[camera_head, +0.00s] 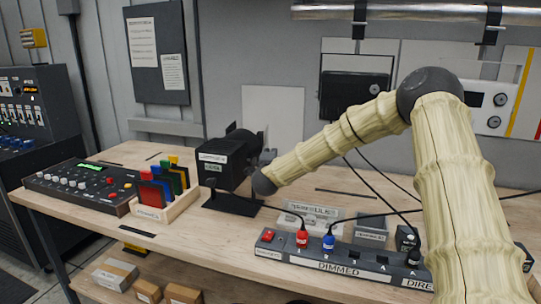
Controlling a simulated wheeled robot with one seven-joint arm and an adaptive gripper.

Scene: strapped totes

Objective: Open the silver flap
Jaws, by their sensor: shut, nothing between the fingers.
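A black stage lamp (226,160) with white labels stands on a black base on the wooden bench. Dark flap-like plates (243,137) show at its far right side. I cannot pick out a silver flap; that side of the lamp is partly hidden by my wrist. My gripper (268,157) is small and dark in view, just right of the lamp beyond the dark wrist joint. It is shut and empty. I cannot tell whether it touches the lamp.
On the wooden bench (110,223) are a control desk (82,184), a rack of coloured gel frames (165,190), and a dimmer strip (340,262) with red and blue plugs and cables. Labelled boxes (312,213) sit behind the strip. My arm crosses the right side.

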